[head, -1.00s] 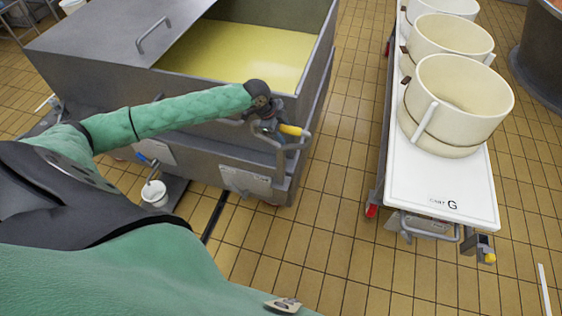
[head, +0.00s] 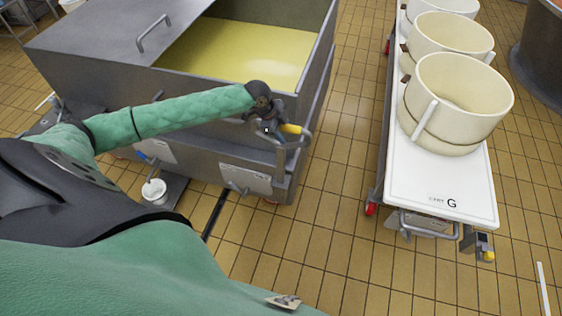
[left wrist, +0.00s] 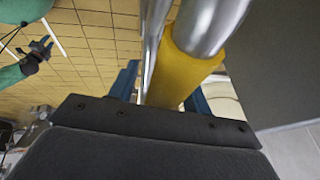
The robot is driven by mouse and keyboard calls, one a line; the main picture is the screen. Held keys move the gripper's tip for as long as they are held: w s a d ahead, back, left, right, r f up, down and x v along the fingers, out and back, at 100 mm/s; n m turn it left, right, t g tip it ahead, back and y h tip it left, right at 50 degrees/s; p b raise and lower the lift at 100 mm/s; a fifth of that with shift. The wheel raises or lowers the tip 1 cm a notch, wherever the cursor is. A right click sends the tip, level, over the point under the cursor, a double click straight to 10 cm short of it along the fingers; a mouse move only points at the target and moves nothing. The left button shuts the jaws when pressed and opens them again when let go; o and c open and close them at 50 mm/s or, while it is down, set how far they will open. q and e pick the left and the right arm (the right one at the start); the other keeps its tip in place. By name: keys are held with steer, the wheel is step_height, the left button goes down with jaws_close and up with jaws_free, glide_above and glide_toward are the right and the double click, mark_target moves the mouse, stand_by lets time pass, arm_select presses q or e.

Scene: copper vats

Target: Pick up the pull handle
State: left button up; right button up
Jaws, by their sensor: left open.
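The pull handle is a bent metal tube with a yellow grip (head: 292,129) at the right front corner of the grey vat cart. My left gripper (head: 272,128) is at this handle, its arm reaching across the vat's front. In the left wrist view, the yellow grip (left wrist: 182,70) and shiny tube stand between the blue fingers of my left gripper (left wrist: 162,88). The fingers are apart, and whether either one touches the grip I cannot tell. My right gripper (left wrist: 38,50) shows small at the upper left of the left wrist view; its jaw state is unclear.
The grey vat (head: 318,75) holds yellow liquid under a partly covering lid. A white cart (head: 430,190) marked G carries several cream tubs (head: 460,95) at the right. Tiled floor (head: 335,180) lies clear between them. A small white bucket (head: 154,192) stands at the vat's front.

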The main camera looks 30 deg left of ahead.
arm_select(q)
jaws_close()
steer(key=shift+r, duration=0.1)
arm_select(e)
steer(key=shift+a, duration=0.2)
arm_select(q)
steer(key=shift+r, duration=0.1)
arm_select(e)
steer(key=shift+f, duration=0.15)
